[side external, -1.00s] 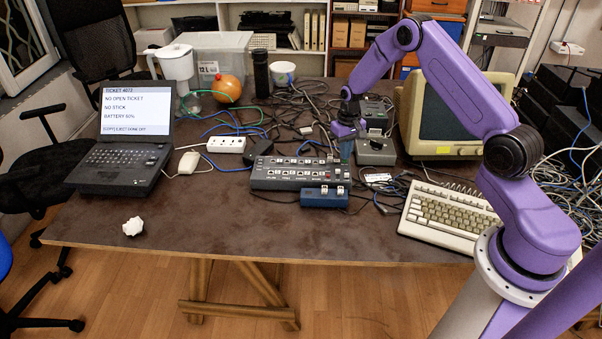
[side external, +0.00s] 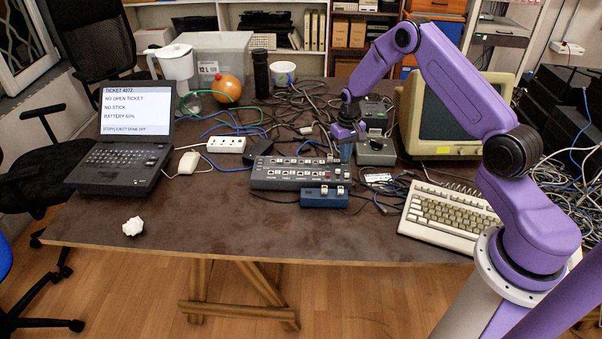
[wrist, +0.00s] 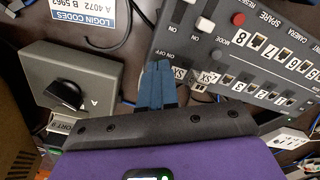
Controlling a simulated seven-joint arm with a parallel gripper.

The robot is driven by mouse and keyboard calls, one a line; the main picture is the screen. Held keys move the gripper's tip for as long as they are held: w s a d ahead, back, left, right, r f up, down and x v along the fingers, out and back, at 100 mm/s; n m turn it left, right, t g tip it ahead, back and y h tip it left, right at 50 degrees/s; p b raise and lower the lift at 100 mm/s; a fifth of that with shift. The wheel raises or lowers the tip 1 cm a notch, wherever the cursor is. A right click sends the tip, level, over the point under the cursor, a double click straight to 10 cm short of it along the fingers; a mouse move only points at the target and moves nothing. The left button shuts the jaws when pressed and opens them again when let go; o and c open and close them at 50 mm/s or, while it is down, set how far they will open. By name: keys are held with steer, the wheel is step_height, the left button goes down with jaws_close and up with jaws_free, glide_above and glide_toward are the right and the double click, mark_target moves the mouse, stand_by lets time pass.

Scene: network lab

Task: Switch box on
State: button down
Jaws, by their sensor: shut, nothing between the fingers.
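The long dark grey switch box (side external: 285,183) lies on the table with numbered ports along it. My gripper (side external: 346,158) is at the box's right end. In the wrist view my gripper (wrist: 158,85) has its two blue fingers together, empty, beside the ON/OFF lettering. Whether the tips touch the box I cannot tell. The switch position is unclear.
A grey box with a black knob (wrist: 66,94) is beside my gripper. A small blue box (side external: 322,197) stands in front of the switch box. A keyboard (side external: 448,216), monitor (side external: 440,110) and cables are to the right. A laptop (side external: 120,165) is left; the front table is mostly clear.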

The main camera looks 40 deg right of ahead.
steer(key=shift+r, duration=2.4)
steer(key=s+a+r+n, duration=0.4)
steer(key=s+a+r, duration=0.25)
steer(key=a, duration=0.35)
steer(key=s+a+r+n, duration=0.3)
steer(key=s+a+r, duration=0.35)
steer(key=a, duration=0.35)
steer(key=s+r+n, duration=0.3)
steer(key=s+n, duration=0.1)
steer(key=s, duration=0.8)
steer(key=s+r+n, duration=0.3)
steer(key=s+n, duration=0.1)
steer(key=s, duration=0.8)
steer(key=shift+s+a+n, duration=0.2)
steer(key=shift+s+n, duration=0.1)
steer(key=shift+s, duration=0.1)
